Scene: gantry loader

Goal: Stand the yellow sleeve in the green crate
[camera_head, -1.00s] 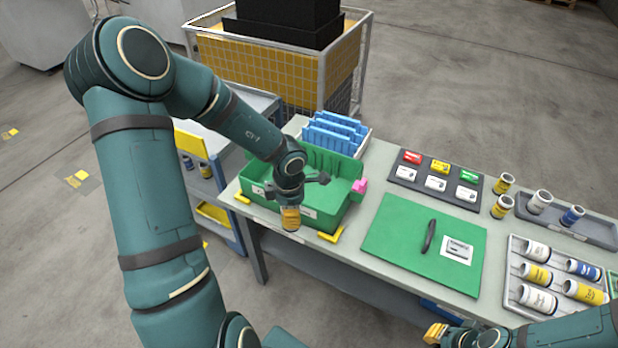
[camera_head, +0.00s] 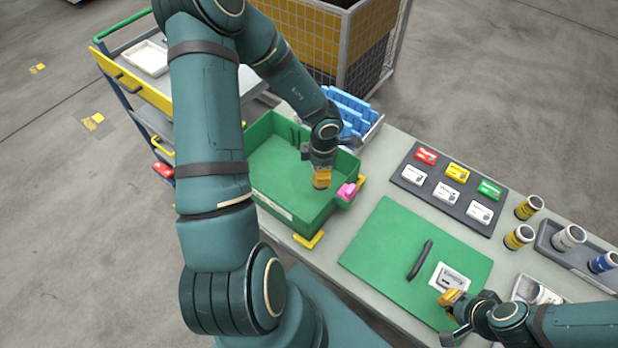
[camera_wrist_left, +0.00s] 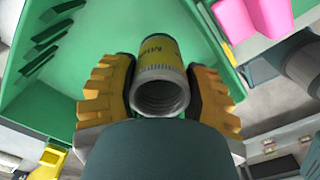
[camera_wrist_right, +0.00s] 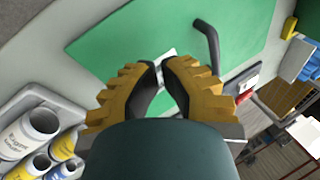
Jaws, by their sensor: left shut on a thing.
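The yellow sleeve (camera_wrist_left: 158,78) is a short tube with a grey threaded end; its open end faces the camera in the left wrist view. My left gripper (camera_head: 321,180) is shut on it, one finger on each side. The green crate (camera_head: 283,214) stands at the table's left end. The left gripper is over the crate's right part, and the sleeve's lower end is mostly hidden in the head view. I cannot tell whether it touches the crate floor. My right gripper (camera_head: 448,312) is empty, its fingertips close together, above the green board.
A pink piece (camera_head: 346,192) sits at the crate's right edge. The green board (camera_head: 400,255) with a black handle lies right of the crate. A blue rack (camera_head: 350,112) stands behind. A dark tray of colored cards (camera_head: 455,187) and several standing tubes are farther right.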

